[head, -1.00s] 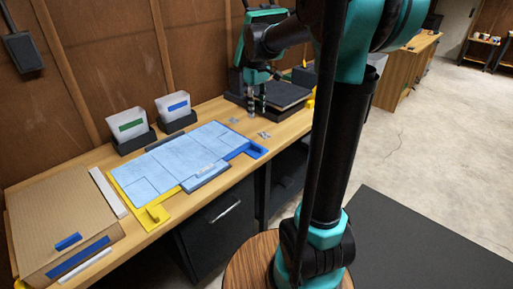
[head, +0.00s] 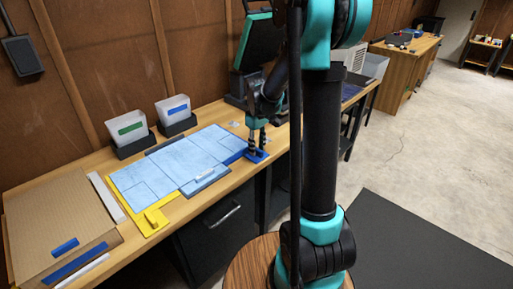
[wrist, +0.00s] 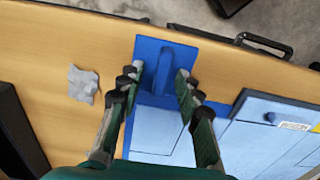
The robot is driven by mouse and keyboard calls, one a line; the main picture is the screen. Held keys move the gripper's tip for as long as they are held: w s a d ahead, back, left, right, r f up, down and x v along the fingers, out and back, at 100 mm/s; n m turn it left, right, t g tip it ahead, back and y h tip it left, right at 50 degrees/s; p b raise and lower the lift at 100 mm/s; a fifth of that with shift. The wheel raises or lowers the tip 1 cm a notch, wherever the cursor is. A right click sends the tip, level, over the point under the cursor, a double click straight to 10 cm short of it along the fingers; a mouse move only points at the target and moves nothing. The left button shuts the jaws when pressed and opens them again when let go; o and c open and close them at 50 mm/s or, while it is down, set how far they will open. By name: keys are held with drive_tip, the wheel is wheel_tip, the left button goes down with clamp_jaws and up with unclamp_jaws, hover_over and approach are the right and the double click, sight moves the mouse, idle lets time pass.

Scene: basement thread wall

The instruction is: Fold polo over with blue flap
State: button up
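The light blue polo (head: 170,160) lies flat on the folding board. The blue flap (head: 258,156) is at the board's right end; its tab and raised handle show in the wrist view (wrist: 165,45). My gripper (head: 256,151) is down over that tab. In the wrist view my gripper (wrist: 158,74) has its fingers apart, one on each side of the raised handle, with gaps visible beside it. Part of the polo (wrist: 160,132) shows between the fingers. The flap lies flat; the arm hides part of it in the head view.
The yellow flap (head: 155,220) is at the board's left, and a grey-blue flap (head: 206,180) is at the front. Two labelled bins (head: 127,127) (head: 173,108) stand behind. A cardboard box (head: 55,225) is at the left. A grey scrap (wrist: 83,83) lies near the blue flap.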

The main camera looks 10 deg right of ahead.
drive_tip(key=shift+s+a+f, duration=0.15)
drive_tip(key=shift+s, duration=0.1)
drive_tip(key=shift+w, duration=0.1)
clamp_jaws()
